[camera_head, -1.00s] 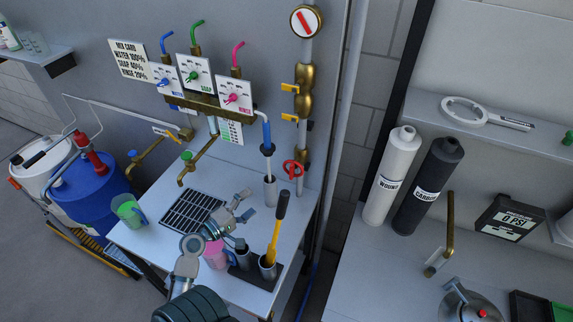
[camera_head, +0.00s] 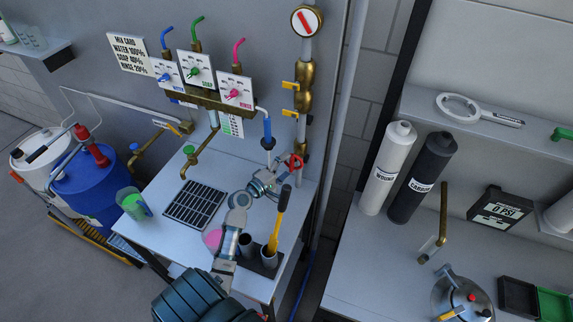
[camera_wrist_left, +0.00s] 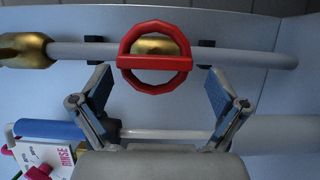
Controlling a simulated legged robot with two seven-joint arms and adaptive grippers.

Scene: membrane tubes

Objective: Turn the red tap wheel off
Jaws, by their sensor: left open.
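The red tap wheel (camera_head: 295,161) is on the vertical pipe at the right of the wash station. In the left wrist view the wheel (camera_wrist_left: 154,59) is a red ring with a crossbar, on a brass fitting of a grey pipe. My left gripper (camera_head: 283,172) is just in front of the wheel in the head view. In the left wrist view its two fingers (camera_wrist_left: 160,80) are spread apart, one on each side of the wheel's near edge. Nothing is between the fingertips, and I cannot tell whether they touch the wheel. My right gripper is not in view.
Yellow valve handles (camera_head: 290,86) and a gauge (camera_head: 304,21) are higher on the same pipe. A pink cup (camera_head: 212,239) and a green cup (camera_head: 131,203) stand on the table.

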